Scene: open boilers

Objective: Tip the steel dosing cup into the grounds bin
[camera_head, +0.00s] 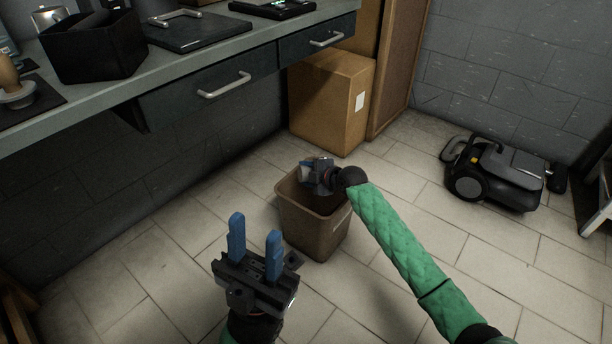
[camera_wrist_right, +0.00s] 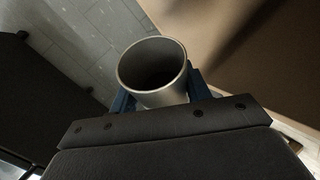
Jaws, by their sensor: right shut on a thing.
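The steel dosing cup (camera_wrist_right: 153,70) shows in the right wrist view, held between the blue fingers of my right gripper (camera_wrist_right: 158,92). Its open mouth faces the wrist camera and its inside looks dark; I cannot tell whether it holds anything. In the head view, my right gripper (camera_head: 312,176) is over the opening of the brown grounds bin (camera_head: 318,226), and the cup (camera_head: 305,173) shows only as a small pale patch there. The bin stands upright on the floor. My left gripper (camera_head: 255,246) is open and empty in front of the bin, its blue fingers pointing up.
A counter (camera_head: 190,75) with drawers runs along the left, bearing a black box (camera_head: 95,48) and a tamper (camera_head: 14,88). A cardboard box (camera_head: 330,100) stands behind the bin. A dark wheeled machine (camera_head: 495,172) is at the right. Tiled floor is free between.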

